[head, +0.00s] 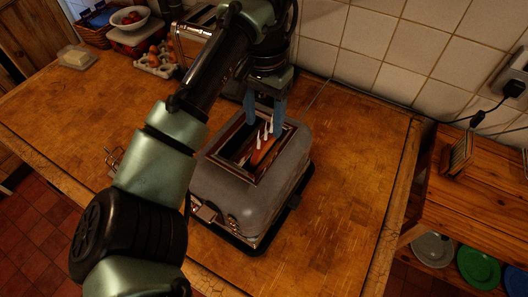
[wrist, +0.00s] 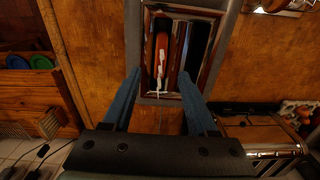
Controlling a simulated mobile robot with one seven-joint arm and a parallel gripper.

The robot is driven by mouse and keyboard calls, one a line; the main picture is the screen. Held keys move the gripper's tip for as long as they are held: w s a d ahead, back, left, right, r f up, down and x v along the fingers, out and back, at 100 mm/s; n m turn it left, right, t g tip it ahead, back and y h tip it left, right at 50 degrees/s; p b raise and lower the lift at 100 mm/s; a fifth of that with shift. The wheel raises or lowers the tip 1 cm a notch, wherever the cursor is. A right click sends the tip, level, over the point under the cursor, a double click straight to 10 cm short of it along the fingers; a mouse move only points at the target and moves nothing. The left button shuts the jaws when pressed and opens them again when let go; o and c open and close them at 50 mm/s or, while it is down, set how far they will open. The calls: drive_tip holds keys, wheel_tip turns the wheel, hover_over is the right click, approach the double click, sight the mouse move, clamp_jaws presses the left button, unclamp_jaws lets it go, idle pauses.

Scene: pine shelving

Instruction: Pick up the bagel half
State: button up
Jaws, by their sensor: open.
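A grey toaster (head: 238,191) with a dark, chrome-framed top stands on the wooden counter. A reddish-brown bagel half (head: 263,151) sits upright in one of its slots, with white wire-like bars beside it. In the wrist view the bagel half (wrist: 162,45) is edge-on in the left slot of the toaster (wrist: 229,22); the right slot looks dark and empty. My gripper (head: 264,126) is open above the toaster, its blue fingers pointing down. In the wrist view its fingertips (wrist: 159,72) are spread to either side of the bagel half's slot, not touching the bagel half.
A tiled wall runs behind the counter (head: 350,190). An egg carton (head: 158,61), a bowl (head: 130,17) and a butter dish (head: 77,57) stand at the back left. A lower wooden shelf unit (head: 480,185) with plates is on the right. The counter right of the toaster is clear.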

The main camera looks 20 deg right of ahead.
sight(264, 142)
drive_tip(key=shift+w+d+f+p, duration=0.1)
drive_tip(key=shift+f+p, duration=0.35)
drive_tip(key=shift+f, duration=0.95)
drive_tip(key=shift+w+f+p, duration=0.1)
drive_tip(key=shift+f+p, duration=0.35)
drive_tip(key=shift+f, duration=0.95)
clamp_jaws()
